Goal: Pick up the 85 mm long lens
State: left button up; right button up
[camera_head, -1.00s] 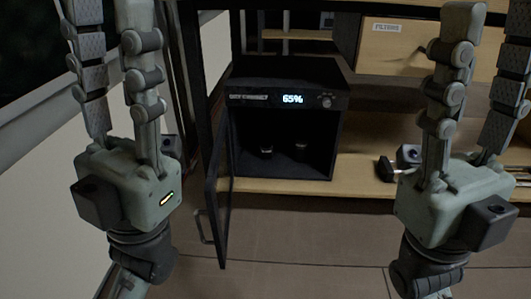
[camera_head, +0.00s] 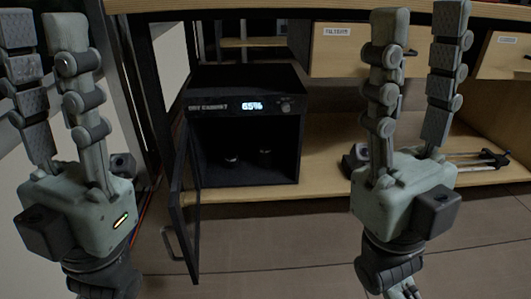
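The dry cabinet (camera_head: 250,82) is a black box on the wooden shelf, with a lit display reading about 65%. Its glass door (camera_head: 185,205) stands open toward me on the left. Inside are two small dark cylinders (camera_head: 232,160) and (camera_head: 265,156), which look like lenses; it is too dark to tell which is the 85 mm long lens. My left gripper (camera_head: 40,22) is left of the cabinet, fingers up and apart, empty. My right gripper (camera_head: 420,16) is right of the cabinet, fingers apart, empty. Neither touches the cabinet or lenses.
A dark device (camera_head: 354,160) sits on the shelf (camera_head: 325,165), partly behind my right gripper. A slim rail-like object (camera_head: 480,160) lies further right. Labelled wooden drawers (camera_head: 330,50) hang above. The floor (camera_head: 270,240) in front of the cabinet is clear.

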aim_at(264, 152)
jog(key=i+l+z, duration=0.1)
jog(key=l, duration=0.25)
jog(key=i+l+z, duration=0.15)
jog(key=l, duration=0.25)
jog(key=i+l+z, duration=0.1)
jog(key=l, duration=0.25)
jog(key=i+l+z, duration=0.1)
jog(key=i+l, duration=0.2)
jog(key=i, duration=0.3)
